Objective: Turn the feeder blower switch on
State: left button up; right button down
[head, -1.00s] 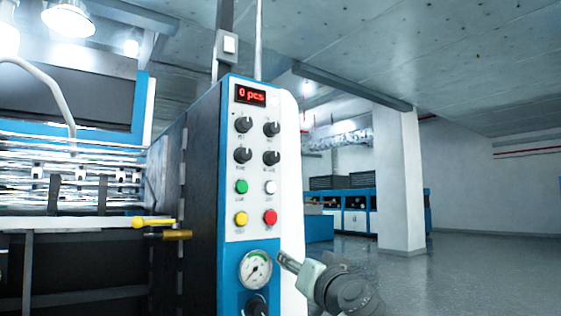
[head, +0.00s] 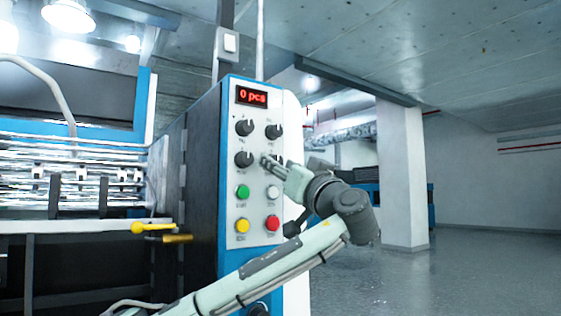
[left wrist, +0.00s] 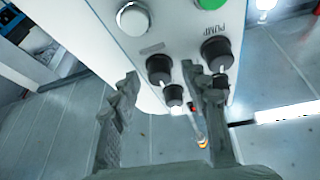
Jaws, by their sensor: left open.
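The blue and white control panel carries dark knobs in two rows; their labels are too small to read in the head view, so I cannot tell which is the feeder blower switch. The upper left knob (head: 244,127), upper right knob (head: 274,131) and lower left knob (head: 243,159) show there. My left gripper (head: 265,162) is in front of the lower right knob and hides it. In the left wrist view, the open gripper (left wrist: 160,95) has the lower right knob (left wrist: 159,68) between its fingers in the picture; contact is unclear. The lower left knob (left wrist: 217,52) is labelled PUMP. My right gripper is not in view.
Below the knobs are green (head: 242,192), white (head: 273,193), yellow (head: 242,226) and red (head: 272,223) buttons. A red display (head: 251,96) reads 0 pcs. A yellow lever (head: 152,227) sticks out left of the panel. Open floor (head: 480,270) lies right.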

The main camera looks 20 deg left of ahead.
pick_arm(q)
jog(key=shift+w+a, duration=0.1)
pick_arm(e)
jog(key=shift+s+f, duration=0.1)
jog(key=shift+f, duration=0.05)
pick_arm(q)
jog(key=shift+c, duration=0.3)
grip_shut()
